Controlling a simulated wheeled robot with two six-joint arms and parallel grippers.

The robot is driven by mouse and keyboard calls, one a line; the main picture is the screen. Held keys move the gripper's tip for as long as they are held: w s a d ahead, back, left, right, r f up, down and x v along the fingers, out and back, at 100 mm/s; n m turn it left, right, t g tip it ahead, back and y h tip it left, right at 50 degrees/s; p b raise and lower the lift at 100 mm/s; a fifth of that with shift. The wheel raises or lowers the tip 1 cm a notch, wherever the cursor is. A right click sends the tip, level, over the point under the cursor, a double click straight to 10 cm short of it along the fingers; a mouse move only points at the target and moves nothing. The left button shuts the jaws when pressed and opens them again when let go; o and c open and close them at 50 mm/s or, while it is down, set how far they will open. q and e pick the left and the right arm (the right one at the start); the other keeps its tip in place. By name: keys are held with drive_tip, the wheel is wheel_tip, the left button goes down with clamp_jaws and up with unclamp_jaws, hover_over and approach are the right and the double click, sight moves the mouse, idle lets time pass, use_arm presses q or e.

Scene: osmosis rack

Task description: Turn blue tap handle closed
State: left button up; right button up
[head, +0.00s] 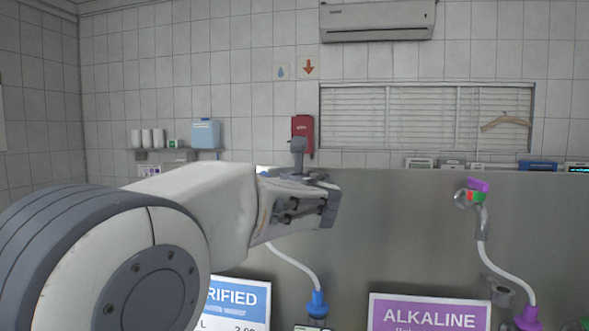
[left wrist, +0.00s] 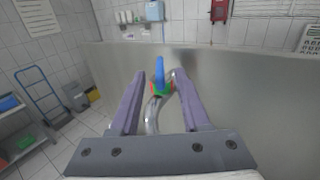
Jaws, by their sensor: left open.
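In the left wrist view the blue tap handle (left wrist: 159,70) stands roughly upright on a curved metal tap (left wrist: 152,115). A red and green marker (left wrist: 161,90) sits at the handle's base. My left gripper (left wrist: 160,76) is open, with one finger on each side of the handle in the picture. Whether either finger touches it, I cannot tell. In the head view my left arm comes in from the left, and the gripper (head: 318,205) is in front of the steel panel. The arm and gripper hide the blue handle there. My right gripper is not in view.
A purple-handled tap (head: 478,186) is on the right of the steel panel (head: 400,230), above an ALKALINE sign (head: 428,314). A partly hidden blue sign (head: 238,300) and a blue hose fitting (head: 317,303) are below my arm. The panel between the taps is clear.

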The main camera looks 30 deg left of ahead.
use_arm(q)
drive_tip(key=p+x, duration=0.1)
drive_tip(key=x, duration=0.3)
drive_tip(key=shift+w+a+r+p, duration=0.1)
drive_tip(key=shift+w+a+p, duration=0.1)
drive_tip(key=shift+a+p, duration=0.1)
drive_tip(key=shift+w+a, duration=0.45)
drive_tip(key=shift+w, duration=0.05)
clamp_jaws()
